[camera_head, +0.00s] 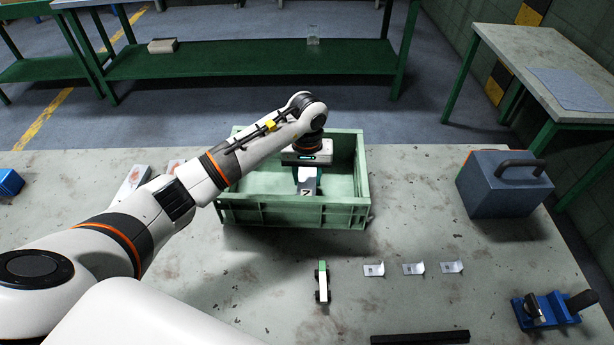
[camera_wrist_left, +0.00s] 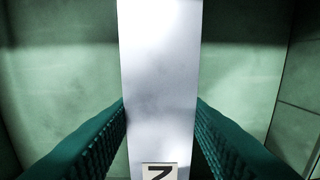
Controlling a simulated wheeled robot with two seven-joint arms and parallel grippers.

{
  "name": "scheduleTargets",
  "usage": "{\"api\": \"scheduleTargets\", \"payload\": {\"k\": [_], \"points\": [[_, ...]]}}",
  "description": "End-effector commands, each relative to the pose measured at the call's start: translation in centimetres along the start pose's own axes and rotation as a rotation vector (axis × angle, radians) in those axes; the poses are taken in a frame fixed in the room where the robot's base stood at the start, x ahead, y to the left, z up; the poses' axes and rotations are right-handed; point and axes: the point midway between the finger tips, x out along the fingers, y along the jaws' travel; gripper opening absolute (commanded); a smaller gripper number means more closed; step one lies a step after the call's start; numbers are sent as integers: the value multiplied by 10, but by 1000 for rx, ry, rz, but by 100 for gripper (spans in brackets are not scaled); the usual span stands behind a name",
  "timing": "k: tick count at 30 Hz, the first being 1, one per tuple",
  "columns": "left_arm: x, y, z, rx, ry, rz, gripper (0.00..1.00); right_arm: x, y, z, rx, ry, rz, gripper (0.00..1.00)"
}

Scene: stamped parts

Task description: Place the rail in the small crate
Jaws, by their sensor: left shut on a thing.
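The rail (camera_head: 307,182) is a flat pale metal strip with a small label marked with a black letter. My left gripper (camera_head: 308,172) is shut on it, inside the green crate (camera_head: 290,212). In the left wrist view the rail (camera_wrist_left: 158,75) runs between the two dark green ribbed fingers (camera_wrist_left: 160,130), with the crate's pale green inside (camera_wrist_left: 60,95) behind it. I cannot tell whether the rail touches the crate floor. My right gripper is not in view.
Three small bent metal parts (camera_head: 413,269) and a small green and black item (camera_head: 322,281) lie in front of the crate. A blue-grey toolbox (camera_head: 500,187) stands right, a blue clamp (camera_head: 547,310) front right, and a black bar (camera_head: 420,338) at the front edge.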

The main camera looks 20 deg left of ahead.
Motion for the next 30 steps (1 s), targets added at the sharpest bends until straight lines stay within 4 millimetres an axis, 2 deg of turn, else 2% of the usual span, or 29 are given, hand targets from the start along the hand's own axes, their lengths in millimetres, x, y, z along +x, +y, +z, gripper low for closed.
{"api": "scheduleTargets", "payload": {"k": [3, 13, 14, 18, 26, 29, 30], "points": [[11, 0, 0, 1, 1, 0, 14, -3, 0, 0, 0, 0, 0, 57], [15, 0, 0, 1, -2, 1, 14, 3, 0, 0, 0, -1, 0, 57], [15, 0, 0, 1, -1, 1, 42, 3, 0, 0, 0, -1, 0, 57], [14, 0, 0, 1, 0, 0, 62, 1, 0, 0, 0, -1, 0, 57], [13, 0, 0, 1, 0, 0, 62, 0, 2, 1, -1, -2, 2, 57], [8, 0, 0, 1, 1, 0, 62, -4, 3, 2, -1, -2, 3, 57], [5, 0, 1, 1, -3, 0, 62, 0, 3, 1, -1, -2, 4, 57]]}}
